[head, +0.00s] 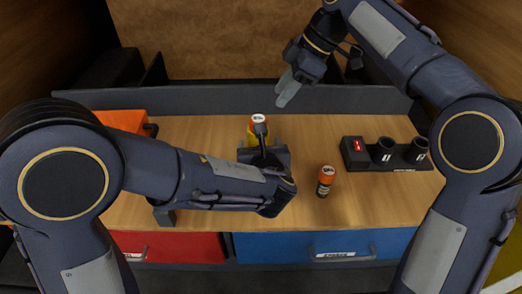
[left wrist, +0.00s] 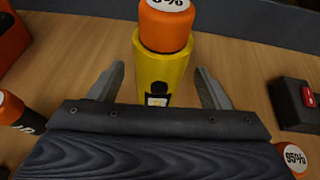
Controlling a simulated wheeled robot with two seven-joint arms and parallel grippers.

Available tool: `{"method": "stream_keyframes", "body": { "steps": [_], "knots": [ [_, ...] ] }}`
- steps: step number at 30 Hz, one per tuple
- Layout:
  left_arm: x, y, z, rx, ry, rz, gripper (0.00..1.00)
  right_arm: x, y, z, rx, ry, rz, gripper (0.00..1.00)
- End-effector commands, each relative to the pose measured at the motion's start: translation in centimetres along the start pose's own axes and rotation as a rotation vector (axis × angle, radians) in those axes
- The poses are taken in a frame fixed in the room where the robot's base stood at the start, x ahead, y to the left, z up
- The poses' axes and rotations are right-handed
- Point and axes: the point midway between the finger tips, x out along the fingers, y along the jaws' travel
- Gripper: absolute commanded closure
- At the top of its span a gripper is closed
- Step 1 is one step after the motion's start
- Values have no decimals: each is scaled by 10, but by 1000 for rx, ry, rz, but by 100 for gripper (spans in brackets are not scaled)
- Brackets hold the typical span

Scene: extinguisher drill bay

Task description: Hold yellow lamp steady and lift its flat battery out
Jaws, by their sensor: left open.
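The yellow lamp (left wrist: 150,75) stands upright on the wooden bench, and its yellow side also shows in the head view (head: 251,135). A battery with an orange cap (left wrist: 165,32) sits in its top; the white label ends in a % sign, its number cut off. My left gripper (head: 261,138) is open, with one finger on each side of the lamp and gaps visible in the left wrist view. My right gripper (head: 288,88) is above the back of the bench, up and right of the lamp, apart from it. Its finger gap is not clear.
Another orange-capped battery (head: 326,181) stands right of the lamp; it reads 95% in the left wrist view (left wrist: 294,158). A dark charger (head: 386,166) with two round sockets and a red display is at right. An orange box (head: 122,121) is at left.

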Motion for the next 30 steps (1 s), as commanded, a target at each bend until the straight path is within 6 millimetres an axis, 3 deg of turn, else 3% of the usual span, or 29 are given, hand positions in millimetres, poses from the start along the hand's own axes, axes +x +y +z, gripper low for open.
{"method": "stream_keyframes", "body": {
  "steps": [6,17,30],
  "knots": [
    [25,0,0,-1,1,1,29,0,0,0,0,0,0,64],
    [31,0,0,-2,0,0,29,0,0,0,0,0,0,64],
    [30,0,0,-2,0,0,86,0,0,0,0,0,0,64]
  ]
}}
